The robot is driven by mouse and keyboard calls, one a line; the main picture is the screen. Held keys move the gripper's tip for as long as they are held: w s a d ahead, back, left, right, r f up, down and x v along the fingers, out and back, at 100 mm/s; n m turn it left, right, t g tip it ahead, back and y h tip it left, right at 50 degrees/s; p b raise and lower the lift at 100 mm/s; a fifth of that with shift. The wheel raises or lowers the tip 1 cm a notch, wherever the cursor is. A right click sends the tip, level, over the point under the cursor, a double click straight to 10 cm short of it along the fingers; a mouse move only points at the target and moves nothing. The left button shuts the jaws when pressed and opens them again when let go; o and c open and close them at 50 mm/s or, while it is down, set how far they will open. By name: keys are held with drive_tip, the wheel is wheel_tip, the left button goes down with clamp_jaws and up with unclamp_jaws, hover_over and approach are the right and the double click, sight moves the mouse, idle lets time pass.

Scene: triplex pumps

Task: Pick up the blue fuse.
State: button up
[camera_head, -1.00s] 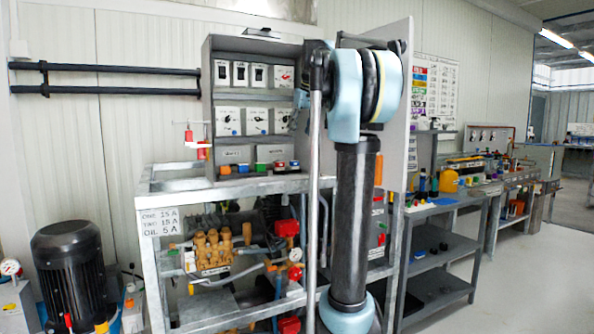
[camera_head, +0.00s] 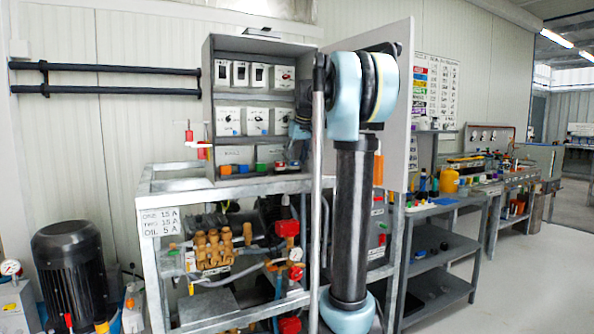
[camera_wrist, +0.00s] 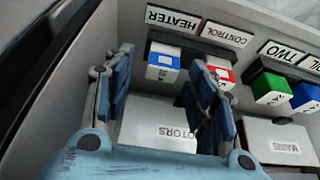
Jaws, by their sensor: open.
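In the wrist view, which shows the cabinet upside down, a blue-and-white fuse (camera_wrist: 163,62) sits in a dark holder by the HEATER label (camera_wrist: 172,18). My gripper (camera_wrist: 162,60) is open and empty, with one finger to each side of this fuse in the picture. I cannot tell how far the fingertips are from it. A second blue-and-white fuse (camera_wrist: 306,97) is at the right edge, beyond a green one (camera_wrist: 269,87). The second blue fuse also shows in the head view (camera_head: 243,168). A red-and-white fuse (camera_wrist: 221,73) is partly behind the right finger.
The grey cabinet (camera_head: 207,120) stands on a metal frame (camera_head: 180,186), with its door (camera_head: 397,120) open at the right. White switch panels (camera_head: 228,121) sit above the fuse row. The side wall of the cabinet is close to my left finger. An orange fuse (camera_head: 225,169) is at the left.

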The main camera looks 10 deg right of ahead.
drive_tip(key=shift+w+f, duration=0.15)
drive_tip(key=shift+f, duration=0.25)
drive_tip(key=c, duration=1)
drive_tip(key=shift+r, duration=0.1)
drive_tip(key=shift+c, duration=0.2)
